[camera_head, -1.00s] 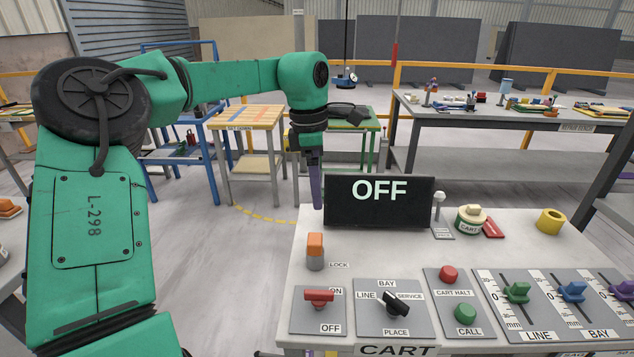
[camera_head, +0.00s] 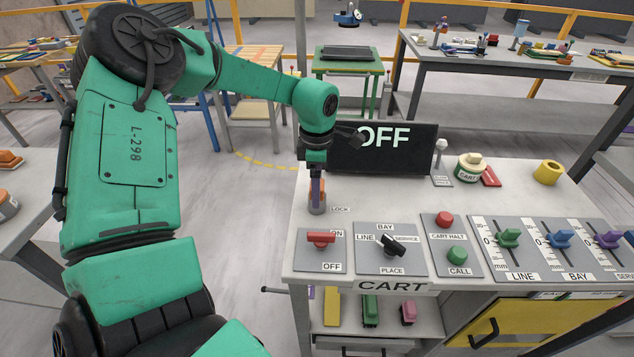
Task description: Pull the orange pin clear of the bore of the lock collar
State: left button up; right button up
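The orange pin (camera_head: 322,195) stands upright in the grey lock collar (camera_head: 317,209), at the left rear of the console top beside the LOCK label. The finger hides the middle of the pin. Only one finger shows clearly, so I cannot tell whether the fingers are closed on the pin. The pin appears seated in the collar. My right gripper is out of view.
A black OFF display (camera_head: 395,155) stands just behind and right of my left gripper. The red ON/OFF switch (camera_head: 320,238) and a black selector knob (camera_head: 393,245) sit in front.

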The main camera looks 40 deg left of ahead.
pick_arm(q)
grip_shut()
jog(key=shift+r, duration=0.5)
jog(key=shift+r+p, duration=1.6)
jog(key=shift+r, duration=0.9)
notch_tip(320, 180, up, 6)
jog(key=p, duration=0.3)
